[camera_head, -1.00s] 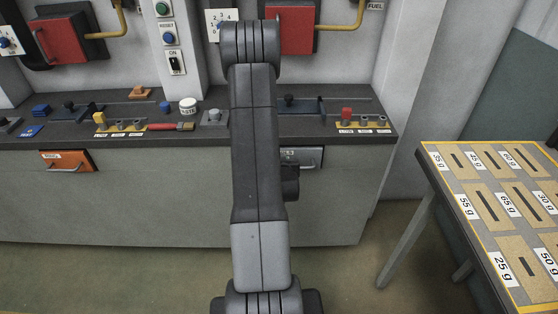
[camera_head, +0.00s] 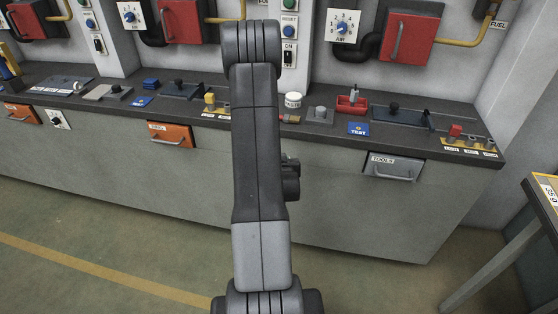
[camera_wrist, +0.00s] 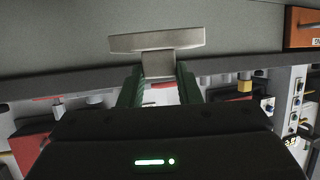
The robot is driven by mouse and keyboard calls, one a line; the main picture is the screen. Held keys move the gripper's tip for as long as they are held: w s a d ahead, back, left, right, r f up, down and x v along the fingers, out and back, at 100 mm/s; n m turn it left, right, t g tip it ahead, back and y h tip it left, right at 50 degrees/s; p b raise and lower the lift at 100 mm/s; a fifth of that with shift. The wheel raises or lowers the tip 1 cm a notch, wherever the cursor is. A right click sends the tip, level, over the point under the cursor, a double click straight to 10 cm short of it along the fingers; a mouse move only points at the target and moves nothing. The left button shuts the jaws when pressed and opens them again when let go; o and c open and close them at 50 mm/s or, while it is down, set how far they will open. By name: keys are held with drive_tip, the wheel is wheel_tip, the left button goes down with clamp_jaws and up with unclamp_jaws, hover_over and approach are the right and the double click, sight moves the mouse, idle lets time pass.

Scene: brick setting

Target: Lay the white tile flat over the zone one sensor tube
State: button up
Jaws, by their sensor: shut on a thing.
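My gripper (camera_wrist: 160,85) is shut on the stem of a pale, off-white plate (camera_wrist: 155,41), which looks like the white tile. The plate is seen nearly edge-on at the fingertips, clear of the counter. In the head view my arm hides the gripper and the tile. The counter has a grey base with a short round post (camera_head: 320,112), and a row of short posts with a red block (camera_head: 455,131) at the right end. Another row with a yellow block (camera_head: 210,100) is partly behind my arm. I cannot tell which is the zone one sensor tube.
The long dark counter (camera_head: 420,144) stands ahead, with drawers below. A table (camera_head: 543,196) edges in at right. The floor (camera_head: 80,220) at left is clear.

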drive_tip(key=shift+d+r+p, duration=0.25)
drive_tip(key=shift+r+p, duration=0.1)
drive_tip(key=shift+r, duration=0.45)
wheel_tip(320, 180, up, 13)
drive_tip(key=p, duration=1.2)
drive_tip(key=w+d+r+m+h, duration=0.2)
drive_tip(key=w+d+r, duration=0.8)
drive_tip(key=d+r, duration=0.2)
drive_tip(key=w+d+r+m+h, duration=0.1)
drive_tip(key=d+r, duration=0.4)
drive_tip(key=r, duration=0.3)
drive_tip(key=d+r+m+h, duration=0.1)
drive_tip(key=d+r, duration=0.4)
drive_tip(key=r, duration=0.4)
drive_tip(key=s+d+r+m+g+h, duration=0.1)
drive_tip(key=s+d+r, duration=0.2)
drive_tip(key=r, duration=0.4)
drive_tip(key=s+d+r+h, duration=0.1)
drive_tip(key=s+d+r, duration=0.2)
drive_tip(key=r, duration=0.4)
drive_tip(key=s+d+r+m+g+h, duration=0.1)
drive_tip(key=s+d+r, duration=0.2)
drive_tip(key=r, duration=0.4)
drive_tip(key=s+r+m+g+h, duration=0.1)
drive_tip(key=s+r+m, duration=0.1)
drive_tip(key=s+r, duration=1.3)
drive_tip(key=shift+r+h, duration=0.3)
drive_tip(key=shift+r, duration=0.35)
